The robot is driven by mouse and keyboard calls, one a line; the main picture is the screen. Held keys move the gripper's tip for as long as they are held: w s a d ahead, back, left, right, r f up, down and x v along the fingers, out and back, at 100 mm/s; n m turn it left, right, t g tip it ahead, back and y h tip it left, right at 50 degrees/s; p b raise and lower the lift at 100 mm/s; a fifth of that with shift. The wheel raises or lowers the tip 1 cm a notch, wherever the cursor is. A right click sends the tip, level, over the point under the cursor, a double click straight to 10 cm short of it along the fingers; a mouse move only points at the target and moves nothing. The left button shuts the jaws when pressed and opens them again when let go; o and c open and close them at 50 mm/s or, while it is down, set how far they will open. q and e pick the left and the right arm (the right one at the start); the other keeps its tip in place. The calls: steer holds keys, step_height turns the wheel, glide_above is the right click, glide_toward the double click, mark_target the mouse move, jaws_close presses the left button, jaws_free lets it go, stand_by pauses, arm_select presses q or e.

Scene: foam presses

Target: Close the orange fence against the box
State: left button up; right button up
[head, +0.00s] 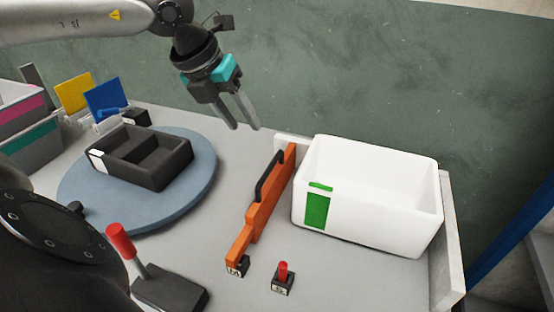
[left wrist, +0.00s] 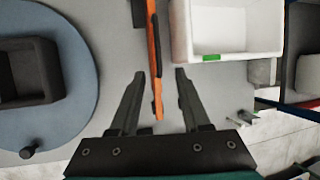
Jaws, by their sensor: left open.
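The orange fence (head: 265,207) stands on the grey table left of the white box (head: 375,190). It has a black handle (head: 268,175) on its left side. A gap lies between fence and box, narrow at the far end and wider at the near end. The box is empty and has a green label. My left gripper (head: 245,127) is open and empty, above the table's far edge, left of the fence's far end. In the left wrist view the fence (left wrist: 154,50) shows between the open fingers, apart from them. My right gripper is not in view.
A blue-grey turntable (head: 205,190) with a black divided tray (head: 140,165) is at left. A red-topped lever (head: 120,240) stands in front. Two small labelled blocks, one with a red knob (head: 283,272), sit near the fence's near end. A low wall (head: 448,240) borders the box's right.

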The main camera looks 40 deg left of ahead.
mark_target(270, 165)
arm_select(q)
steer(key=x, duration=1.5)
steer(key=shift+a+b, duration=0.25)
steer(key=shift+b, duration=0.15)
jaws_close()
stand_by(1.1)
